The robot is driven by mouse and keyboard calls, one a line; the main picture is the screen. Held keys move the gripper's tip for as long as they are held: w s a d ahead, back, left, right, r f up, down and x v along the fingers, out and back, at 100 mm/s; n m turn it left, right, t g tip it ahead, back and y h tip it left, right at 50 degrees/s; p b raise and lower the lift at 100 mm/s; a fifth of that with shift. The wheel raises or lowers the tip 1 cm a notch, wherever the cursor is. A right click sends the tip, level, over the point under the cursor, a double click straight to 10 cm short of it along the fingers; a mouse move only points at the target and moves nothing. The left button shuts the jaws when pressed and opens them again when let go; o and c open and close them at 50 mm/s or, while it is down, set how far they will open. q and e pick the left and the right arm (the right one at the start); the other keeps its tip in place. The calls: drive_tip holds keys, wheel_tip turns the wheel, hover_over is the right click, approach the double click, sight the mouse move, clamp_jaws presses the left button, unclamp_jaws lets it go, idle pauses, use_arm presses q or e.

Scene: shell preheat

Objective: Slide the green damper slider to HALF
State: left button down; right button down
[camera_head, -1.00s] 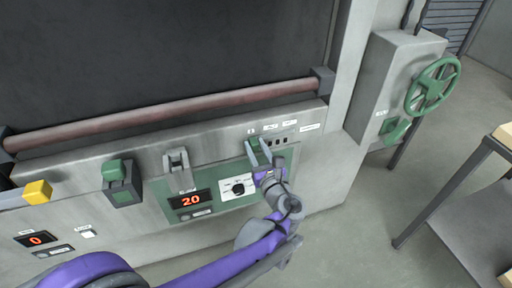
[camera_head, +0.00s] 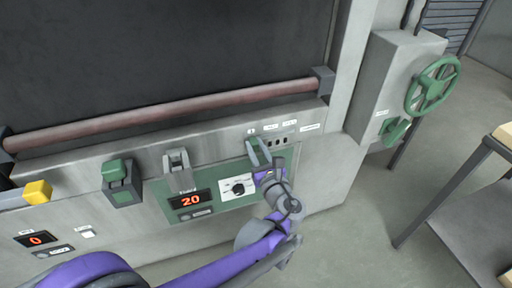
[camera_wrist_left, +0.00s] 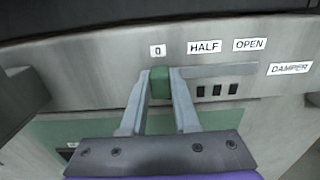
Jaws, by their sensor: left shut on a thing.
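The green damper slider (camera_wrist_left: 160,86) sits at the left end of its slot, just under the "0" label (camera_wrist_left: 158,50). The HALF label (camera_wrist_left: 204,47) and the OPEN label (camera_wrist_left: 249,44) lie to its right. My left gripper (camera_wrist_left: 160,92) has one finger on each side of the slider and is shut on it. In the head view the left gripper (camera_head: 258,150) reaches up to the panel and partly covers the slider. My right gripper is in neither view.
Three dark slots (camera_wrist_left: 217,90) are right of the slider, below its track. A dial (camera_head: 238,188) and a red "20" display (camera_head: 190,200) are left of my gripper. A pink-brown bar (camera_head: 170,112) runs above. A green handwheel (camera_head: 433,85) stands at right.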

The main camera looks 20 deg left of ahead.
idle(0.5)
use_arm(q)
drive_tip(key=w+d, duration=0.2)
drive_tip(key=d, duration=0.1)
drive_tip(key=w+d, duration=0.1)
drive_tip(key=d, duration=0.1)
drive_tip(key=shift+w, duration=0.2)
drive_tip(key=c, duration=0.6)
unclamp_jaws()
drive_tip(key=shift+c, duration=0.2)
drive_tip(key=v, duration=1.1)
